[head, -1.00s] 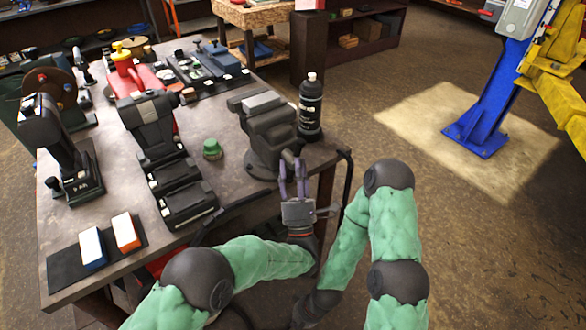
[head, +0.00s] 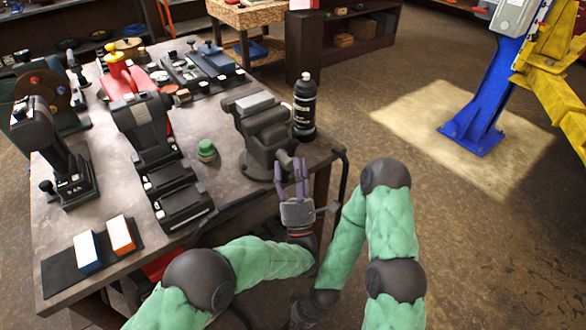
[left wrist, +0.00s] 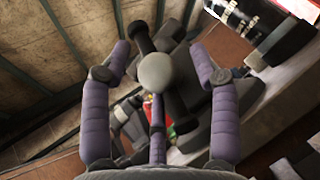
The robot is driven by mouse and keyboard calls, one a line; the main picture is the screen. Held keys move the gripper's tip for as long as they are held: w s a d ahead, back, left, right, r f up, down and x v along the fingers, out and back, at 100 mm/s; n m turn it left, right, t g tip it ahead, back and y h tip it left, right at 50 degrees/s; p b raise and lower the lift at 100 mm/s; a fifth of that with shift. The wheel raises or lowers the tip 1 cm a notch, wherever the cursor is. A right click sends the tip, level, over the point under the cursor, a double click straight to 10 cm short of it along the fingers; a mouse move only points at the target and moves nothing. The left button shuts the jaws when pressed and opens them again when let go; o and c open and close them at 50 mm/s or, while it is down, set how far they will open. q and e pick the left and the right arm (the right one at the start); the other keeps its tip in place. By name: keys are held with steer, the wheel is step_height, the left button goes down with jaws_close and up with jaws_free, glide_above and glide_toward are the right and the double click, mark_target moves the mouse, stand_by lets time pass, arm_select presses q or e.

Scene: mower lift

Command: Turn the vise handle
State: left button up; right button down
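The dark grey vise (head: 262,135) stands at the near right corner of the workbench. My left gripper (head: 291,162) is at its front, at the screw end, with its purple fingers spread. In the left wrist view the vise handle (left wrist: 178,106) is a dark bar with knobbed ends, crossing in front of a round grey screw end. My left gripper (left wrist: 160,58) is open, with fingers on both sides of the screw end and handle; I see no clear contact. My right gripper (head: 303,309) is low at the bottom, dark, its fingers not distinguishable.
A black bottle (head: 304,108) stands right beside the vise. A green-capped item (head: 207,150) and black power tools (head: 165,180) lie to the left on the workbench (head: 120,190). A blue lift post (head: 487,95) stands farther off right; the floor between is clear.

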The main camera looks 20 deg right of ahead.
arm_select(q)
steer(key=shift+a+r+y, duration=0.1)
steer(key=shift+r+y, duration=0.05)
steer(key=shift+y, duration=0.15)
steer(key=shift+r, duration=0.3)
step_height(320, 180, up, 9)
stand_by(0.5)
